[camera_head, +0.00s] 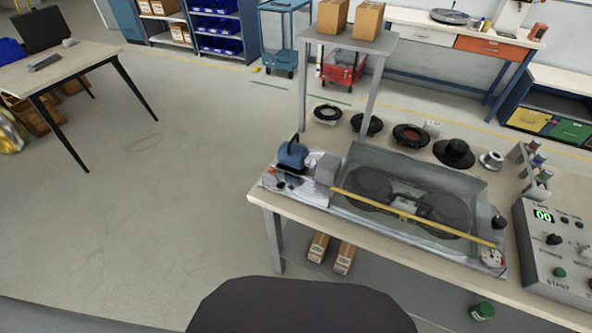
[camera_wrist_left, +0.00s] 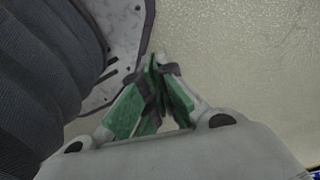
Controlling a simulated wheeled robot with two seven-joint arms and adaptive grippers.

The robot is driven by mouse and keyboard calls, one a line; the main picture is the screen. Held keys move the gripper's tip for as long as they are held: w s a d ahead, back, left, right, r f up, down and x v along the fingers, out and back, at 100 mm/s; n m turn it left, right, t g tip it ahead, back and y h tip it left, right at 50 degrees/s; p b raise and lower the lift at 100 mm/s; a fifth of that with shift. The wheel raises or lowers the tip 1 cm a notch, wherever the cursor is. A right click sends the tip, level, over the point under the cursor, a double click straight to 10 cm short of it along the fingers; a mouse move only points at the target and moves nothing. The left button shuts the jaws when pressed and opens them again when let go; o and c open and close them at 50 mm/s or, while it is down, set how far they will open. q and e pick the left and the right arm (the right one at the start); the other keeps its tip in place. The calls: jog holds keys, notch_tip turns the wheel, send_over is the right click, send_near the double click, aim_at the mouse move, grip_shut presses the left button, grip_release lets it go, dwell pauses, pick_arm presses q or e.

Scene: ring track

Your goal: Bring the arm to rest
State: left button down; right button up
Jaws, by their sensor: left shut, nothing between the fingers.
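My left gripper (camera_wrist_left: 160,75) shows in the left wrist view, its green-padded fingers together and nothing between them. It hangs over bare floor (camera_wrist_left: 240,60), close to grey and white parts of my own body on the left. Neither arm nor gripper shows in the head view. My right gripper is in no view.
In the head view a workbench (camera_head: 262,196) on the right carries a ring track under a clear cover (camera_head: 365,160), several black rings and a control box (camera_head: 560,250). A small table (camera_head: 75,65) stands at the far left. The floor (camera_head: 170,190) between them is clear.

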pick_arm(q)
jog(key=s+a+r+p, duration=0.1)
jog(key=s+r+p, duration=0.1)
jog(key=s+p, duration=0.4)
jog(key=s+a+r+p, duration=0.2)
jog(key=s+r+p, duration=0.1)
jog(key=s+p, duration=0.3)
jog(key=shift+s+a+r+p, duration=0.2)
jog(key=shift+s+r+p, duration=0.1)
jog(key=shift+p, duration=0.1)
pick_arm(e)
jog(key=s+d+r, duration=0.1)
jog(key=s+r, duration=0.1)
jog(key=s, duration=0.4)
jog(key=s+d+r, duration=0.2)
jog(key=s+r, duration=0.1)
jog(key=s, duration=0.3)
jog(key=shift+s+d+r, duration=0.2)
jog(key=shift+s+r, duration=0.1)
